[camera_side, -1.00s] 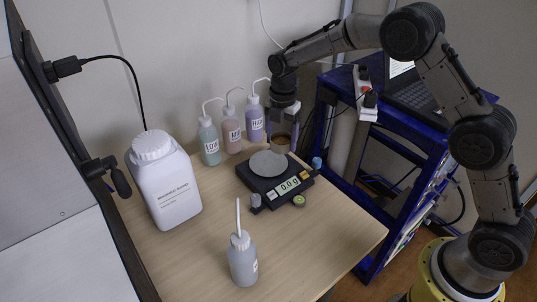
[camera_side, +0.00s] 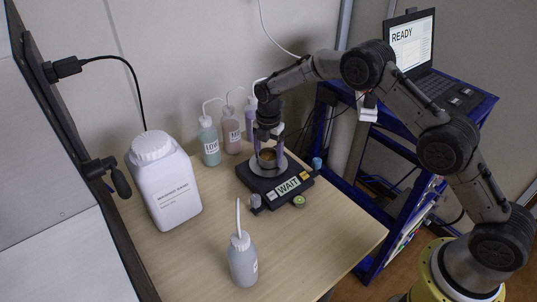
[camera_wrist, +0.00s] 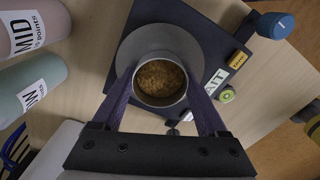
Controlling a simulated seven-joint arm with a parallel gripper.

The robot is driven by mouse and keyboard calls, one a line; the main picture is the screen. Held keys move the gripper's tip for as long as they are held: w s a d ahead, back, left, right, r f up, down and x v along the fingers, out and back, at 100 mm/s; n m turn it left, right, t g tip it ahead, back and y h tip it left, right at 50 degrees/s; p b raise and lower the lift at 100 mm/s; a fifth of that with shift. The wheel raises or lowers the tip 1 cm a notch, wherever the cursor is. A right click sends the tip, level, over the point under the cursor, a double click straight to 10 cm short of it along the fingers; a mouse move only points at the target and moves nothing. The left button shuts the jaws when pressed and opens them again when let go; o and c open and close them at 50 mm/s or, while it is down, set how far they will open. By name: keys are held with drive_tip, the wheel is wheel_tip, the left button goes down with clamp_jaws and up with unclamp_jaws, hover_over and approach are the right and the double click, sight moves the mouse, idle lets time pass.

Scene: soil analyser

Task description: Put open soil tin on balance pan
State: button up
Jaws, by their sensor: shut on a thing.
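The open soil tin (camera_wrist: 161,98) is a small round metal tin with brown soil in it, upright between my fingers. In the side view the tin (camera_side: 267,156) is over the round grey balance pan (camera_side: 258,169), within its outline and seemingly resting on it. The pan (camera_wrist: 158,34) also shows behind the tin in the wrist view. The black balance (camera_side: 268,189) reads WAIT. My gripper (camera_wrist: 162,84) is shut on the tin, one purple finger on each side. The gripper (camera_side: 268,148) partly hides the far part of the pan in the side view.
Several labelled wash bottles (camera_side: 210,143) stand behind and left of the balance. A white jug (camera_side: 165,188) is at the left, a grey bottle (camera_side: 242,262) at the front. A green-topped item (camera_side: 299,202) and a blue-topped one (camera_side: 317,163) are beside the balance. The front right table is clear.

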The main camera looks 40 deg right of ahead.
drive_tip(key=shift+f, duration=0.1)
drive_tip(key=o, duration=1.3)
wheel_tip(320, 180, up, 12)
drive_tip(key=shift+r, duration=0.2)
drive_tip(key=s+d+r+m+t, duration=0.35)
drive_tip(key=s+r+m, duration=0.75)
drive_tip(key=s+r, duration=0.7)
drive_tip(key=s+d+f+m+t, duration=0.1)
drive_tip(key=s+m, duration=0.4)
drive_tip(key=s, duration=0.6)
drive_tip(key=s+d+f+m+t, duration=0.1)
drive_tip(key=s+f+m, duration=0.2)
drive_tip(key=s+m, duration=0.3)
drive_tip(key=s, duration=0.5)
